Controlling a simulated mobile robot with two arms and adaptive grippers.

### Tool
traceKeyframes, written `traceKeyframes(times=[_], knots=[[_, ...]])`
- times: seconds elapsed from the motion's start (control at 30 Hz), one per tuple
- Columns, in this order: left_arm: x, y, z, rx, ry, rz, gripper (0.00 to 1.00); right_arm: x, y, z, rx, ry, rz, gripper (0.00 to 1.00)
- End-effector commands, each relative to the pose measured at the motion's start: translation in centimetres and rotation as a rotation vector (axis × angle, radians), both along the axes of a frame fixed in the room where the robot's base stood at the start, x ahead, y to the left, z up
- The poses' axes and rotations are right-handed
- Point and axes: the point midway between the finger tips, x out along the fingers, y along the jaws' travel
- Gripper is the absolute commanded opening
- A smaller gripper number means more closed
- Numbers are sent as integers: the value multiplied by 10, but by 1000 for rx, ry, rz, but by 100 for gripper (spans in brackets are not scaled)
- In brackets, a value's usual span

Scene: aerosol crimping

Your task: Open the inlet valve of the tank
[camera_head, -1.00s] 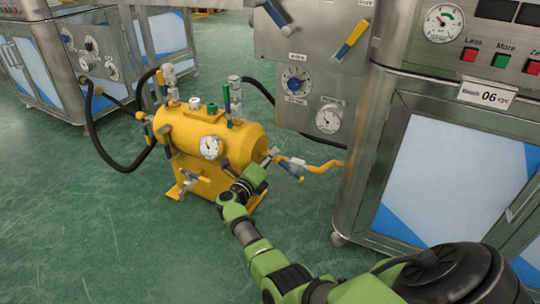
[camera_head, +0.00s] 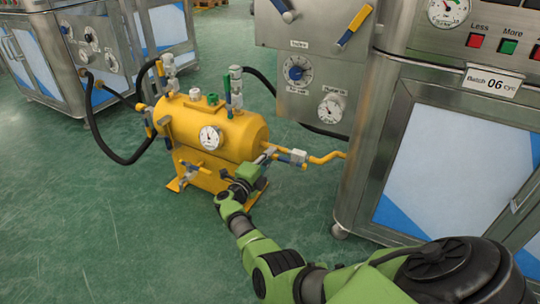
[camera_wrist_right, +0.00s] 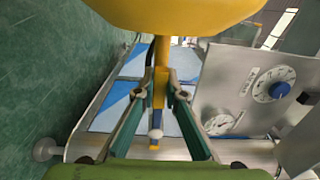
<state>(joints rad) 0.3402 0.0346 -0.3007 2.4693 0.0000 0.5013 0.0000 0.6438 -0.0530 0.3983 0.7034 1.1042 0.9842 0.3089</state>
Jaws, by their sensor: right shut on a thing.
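The yellow tank (camera_head: 232,138) stands on the floor left of centre in the head view. A yellow pipe (camera_head: 326,158) leaves its right end, with a grey valve body (camera_head: 299,156) and a blue-and-yellow handle (camera_head: 282,158) on it. My right gripper (camera_head: 266,155) is at this valve, beside the tank's right end. In the wrist view its two fingers (camera_wrist_right: 155,98) are on either side of a yellow bar below the tank's curved side (camera_wrist_right: 175,12). I cannot tell exactly where the fingers touch the handle. My left gripper is not in view.
A steel machine with dials (camera_head: 297,72) stands behind the pipe. A steel cabinet (camera_head: 440,165) fills the right side. A black hose (camera_head: 105,145) loops left of the tank. Green floor (camera_head: 110,240) is open at front left.

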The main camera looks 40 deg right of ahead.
Motion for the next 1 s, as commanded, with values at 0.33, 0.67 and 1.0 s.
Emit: traceKeyframes(times=[0.33,0.67,1.0], knots=[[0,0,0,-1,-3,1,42,1,0,0,-5,9,6,16],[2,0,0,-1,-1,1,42,0,0,0,-2,6,3,28],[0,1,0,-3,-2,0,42,-13,33,-2,1,5,4,28]])
